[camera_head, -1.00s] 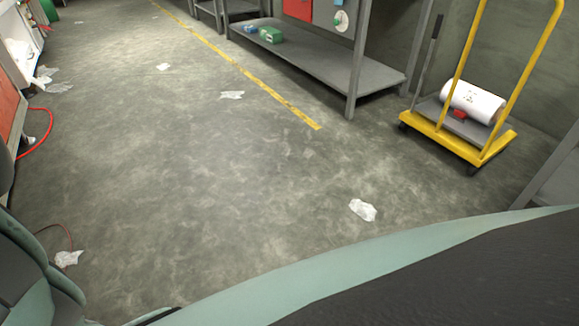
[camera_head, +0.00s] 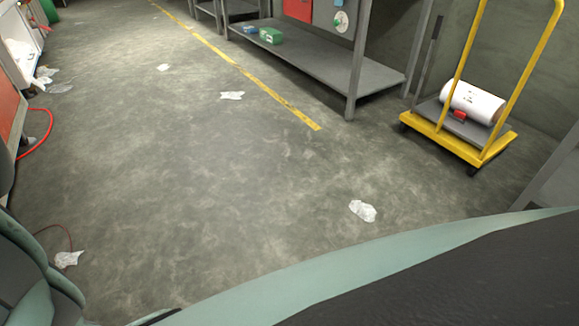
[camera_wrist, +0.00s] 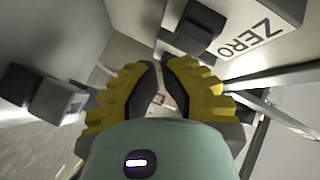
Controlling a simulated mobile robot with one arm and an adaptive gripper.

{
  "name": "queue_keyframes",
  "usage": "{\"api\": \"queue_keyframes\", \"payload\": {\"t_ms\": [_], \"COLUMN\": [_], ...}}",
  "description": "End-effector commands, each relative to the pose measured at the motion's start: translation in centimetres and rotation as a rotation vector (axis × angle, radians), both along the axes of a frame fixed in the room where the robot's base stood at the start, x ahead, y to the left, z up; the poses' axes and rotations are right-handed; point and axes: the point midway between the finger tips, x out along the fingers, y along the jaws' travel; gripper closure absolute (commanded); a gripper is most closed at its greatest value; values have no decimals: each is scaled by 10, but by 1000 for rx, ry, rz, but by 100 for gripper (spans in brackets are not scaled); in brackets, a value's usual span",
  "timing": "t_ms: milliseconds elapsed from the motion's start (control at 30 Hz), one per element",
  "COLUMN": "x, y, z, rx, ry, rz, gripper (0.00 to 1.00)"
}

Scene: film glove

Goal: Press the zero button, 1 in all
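The word ZERO shows on a pale panel (camera_wrist: 255,35) at the upper right of the wrist view. Beside it is a dark, blocky button-like part (camera_wrist: 200,25), which I take as the zero button. My gripper (camera_wrist: 159,64) has yellow ribbed fingers with dark inner faces. Its fingertips come close together below that part in the picture; I cannot tell whether they touch it. A narrow gap shows between the fingers, with nothing clearly held. The head view shows neither the button nor my gripper.
Another dark block (camera_wrist: 55,98) sticks out at the left of the wrist view. In the head view, a yellow cart (camera_head: 455,143) carries a white roll (camera_head: 473,102). A grey shelf (camera_head: 330,62) stands behind. The concrete floor is mostly open, with scattered white scraps (camera_head: 362,211).

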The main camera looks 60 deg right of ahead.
Motion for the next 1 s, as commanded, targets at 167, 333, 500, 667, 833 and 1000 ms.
{"api": "queue_keyframes", "payload": {"t_ms": [167,333,500,667,833,1000], "x": [4,4,4,5,6,7], "y": [4,4,4,5,7,8], "z": [-1,-1,0,-1,-1,-1], "rx": [1,-1,-1,-1,-1,0], "ry": [0,1,1,1,1,2], "rz": [-6,-6,-6,-6,-6,-7], "gripper": [100,100,100,100,100,100]}}
